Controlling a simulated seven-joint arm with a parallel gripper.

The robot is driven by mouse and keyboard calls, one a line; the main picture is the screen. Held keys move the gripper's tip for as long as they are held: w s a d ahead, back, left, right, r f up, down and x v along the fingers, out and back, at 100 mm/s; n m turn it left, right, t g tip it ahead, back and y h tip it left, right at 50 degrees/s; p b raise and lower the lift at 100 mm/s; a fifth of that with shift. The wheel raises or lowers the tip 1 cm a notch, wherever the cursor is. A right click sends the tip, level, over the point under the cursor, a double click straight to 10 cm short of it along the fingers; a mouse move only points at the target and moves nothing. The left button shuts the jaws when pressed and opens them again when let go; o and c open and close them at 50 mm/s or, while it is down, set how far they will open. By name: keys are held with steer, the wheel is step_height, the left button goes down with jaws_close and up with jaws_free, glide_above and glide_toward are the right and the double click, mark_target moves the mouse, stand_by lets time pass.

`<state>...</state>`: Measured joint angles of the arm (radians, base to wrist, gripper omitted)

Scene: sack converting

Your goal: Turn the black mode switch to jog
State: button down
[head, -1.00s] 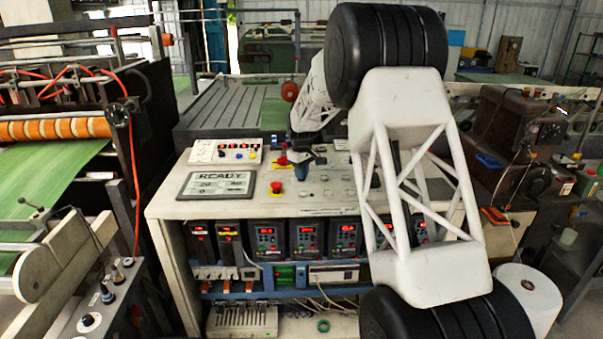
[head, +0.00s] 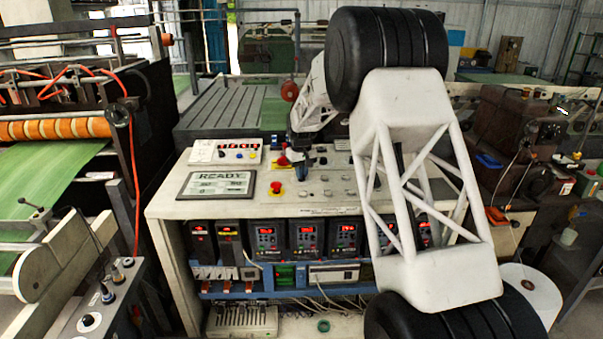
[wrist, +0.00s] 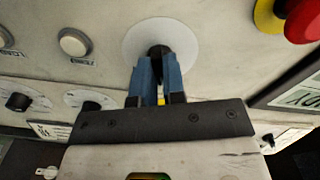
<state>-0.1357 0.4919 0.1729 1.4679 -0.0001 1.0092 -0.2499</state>
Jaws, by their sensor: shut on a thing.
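The black mode switch (wrist: 157,51) sits on a round white dial plate (wrist: 183,40) on the console panel in the wrist view. My gripper (wrist: 159,64) has its two blue fingers closed around the black knob, which is mostly hidden between them. The knob's pointer and any position labels on the plate cannot be made out. In the head view my gripper (head: 302,173) is small and reaches down to the console top, and the switch itself cannot be told apart there.
A red emergency button (head: 276,187) stands left of my gripper, beside the READY screen (head: 217,184). Pale push buttons (wrist: 73,42) and other black knobs (wrist: 18,101) lie close by. The console top (head: 240,209) is clear along its front edge.

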steer(key=shift+m, duration=2.2)
steer(key=c, duration=1.2)
jaws_free()
steer(key=shift+r, duration=0.1)
steer(key=shift+r, duration=3.85)
